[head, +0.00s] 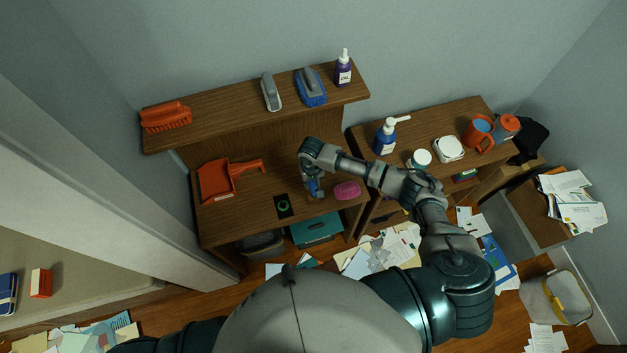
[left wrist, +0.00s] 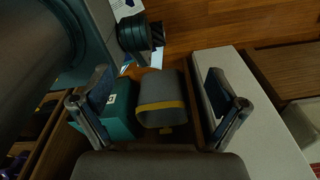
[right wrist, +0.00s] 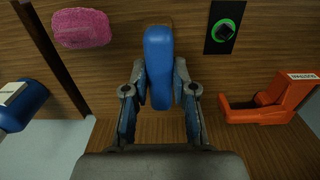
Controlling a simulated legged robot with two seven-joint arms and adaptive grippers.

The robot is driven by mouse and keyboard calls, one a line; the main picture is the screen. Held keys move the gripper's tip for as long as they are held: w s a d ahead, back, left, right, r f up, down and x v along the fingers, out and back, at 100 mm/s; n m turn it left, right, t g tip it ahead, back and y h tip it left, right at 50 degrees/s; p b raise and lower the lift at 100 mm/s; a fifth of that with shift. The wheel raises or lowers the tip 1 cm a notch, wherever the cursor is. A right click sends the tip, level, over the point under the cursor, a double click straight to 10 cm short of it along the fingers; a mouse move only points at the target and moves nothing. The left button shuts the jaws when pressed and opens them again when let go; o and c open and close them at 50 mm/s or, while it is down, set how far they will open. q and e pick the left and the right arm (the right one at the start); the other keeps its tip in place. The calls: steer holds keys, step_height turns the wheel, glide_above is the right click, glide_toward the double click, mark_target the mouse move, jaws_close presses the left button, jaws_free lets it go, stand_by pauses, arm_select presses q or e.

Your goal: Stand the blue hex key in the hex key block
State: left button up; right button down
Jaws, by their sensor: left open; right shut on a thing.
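A long, rounded blue piece (right wrist: 158,62) stands between the fingers of my right gripper (right wrist: 160,88). I take it as the blue hex key, but no bent shaft shows. A brown edge shows at its far end. In the head view my right gripper (head: 312,172) is over the middle of the desk, with the blue piece (head: 315,187) below it. I cannot make out a hex key block for certain. A flat black panel with a green ring (head: 284,206) lies on the desk, beside the gripper. My left gripper (left wrist: 160,105) is open and empty, off the desk.
A pink sponge (head: 347,190) lies close to my right gripper. An orange dustpan (head: 214,181) is at the desk's left. A raised shelf (head: 215,113) runs behind. A blue bottle (head: 385,138) stands on the right-hand desk. A grey bin (left wrist: 158,100) shows below my left gripper.

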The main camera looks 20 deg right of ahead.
steer(key=shift+a, duration=0.35)
steer(key=shift+d+f, duration=0.25)
steer(key=shift+d, duration=0.3)
steer(key=shift+d+f, duration=0.15)
steer(key=shift+f, duration=0.1)
steer(key=shift+f+b, duration=0.15)
steer(key=shift+b, duration=0.15)
steer(key=shift+a+f, duration=0.2)
steer(key=shift+a, duration=0.15)
steer(key=shift+a+f+b, duration=0.2)
steer(key=shift+f+b, duration=0.1)
steer(key=shift+f, duration=0.05)
steer(key=shift+d+f, duration=0.3)
steer(key=shift+f, duration=0.35)
steer(key=shift+a+f+b, duration=0.2)
steer(key=shift+f+b, duration=0.35)
steer(key=shift+f, duration=0.05)
arm_select(q)
steer(key=shift+a+f, duration=0.25)
steer(key=shift+f, duration=0.3)
steer(key=shift+a+f, duration=0.25)
steer(key=shift+f, duration=0.25)
arm_select(e)
steer(key=c, duration=0.9)
jaws_free()
steer(key=shift+d, duration=0.15)
